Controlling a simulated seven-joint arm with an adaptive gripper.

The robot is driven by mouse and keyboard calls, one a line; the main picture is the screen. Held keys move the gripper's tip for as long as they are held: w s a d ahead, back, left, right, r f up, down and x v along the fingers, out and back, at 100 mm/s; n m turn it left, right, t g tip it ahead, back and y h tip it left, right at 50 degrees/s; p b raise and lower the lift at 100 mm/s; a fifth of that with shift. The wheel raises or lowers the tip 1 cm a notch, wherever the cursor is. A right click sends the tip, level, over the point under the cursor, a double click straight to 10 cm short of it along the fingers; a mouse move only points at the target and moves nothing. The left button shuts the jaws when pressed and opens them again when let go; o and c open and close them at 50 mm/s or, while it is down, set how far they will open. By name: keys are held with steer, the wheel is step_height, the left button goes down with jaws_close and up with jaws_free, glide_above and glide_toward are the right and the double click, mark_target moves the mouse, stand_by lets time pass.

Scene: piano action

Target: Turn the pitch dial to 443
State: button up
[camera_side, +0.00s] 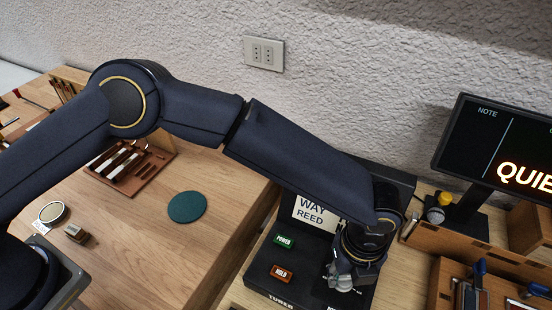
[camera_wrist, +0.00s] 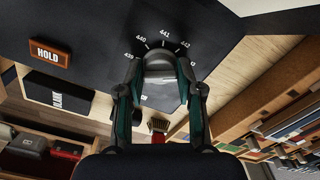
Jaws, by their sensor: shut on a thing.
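The pitch dial (camera_wrist: 159,60) is a grey knob on the black tuner box (camera_wrist: 90,25), with printed marks 440, 441 and 442 around its far side and partly covered numbers at both ends. My gripper (camera_wrist: 160,70) has its two fingers on opposite sides of the dial, shut on it. The dial's pointer cannot be made out, so its setting is unclear. In the side view, my gripper (camera_side: 343,277) reaches down over the right part of the tuner box (camera_side: 262,272) and mostly hides the dial.
A green POWER button (camera_side: 284,241) and an orange HOLD button (camera_side: 281,273) lie left of my gripper. A monitor (camera_side: 500,150) reading "NOTE" and "QUIE", cut off, and wooden tool racks (camera_side: 470,248) stand at the right. A green disc (camera_side: 187,207) lies on the left bench.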

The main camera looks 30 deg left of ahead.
mark_target(346, 277)
steer(key=o, duration=1.2)
steer(key=shift+r, duration=0.1)
step_height(346, 277, up, 12)
steer(key=shift+f, duration=0.1)
steer(key=shift+w+a, duration=0.1)
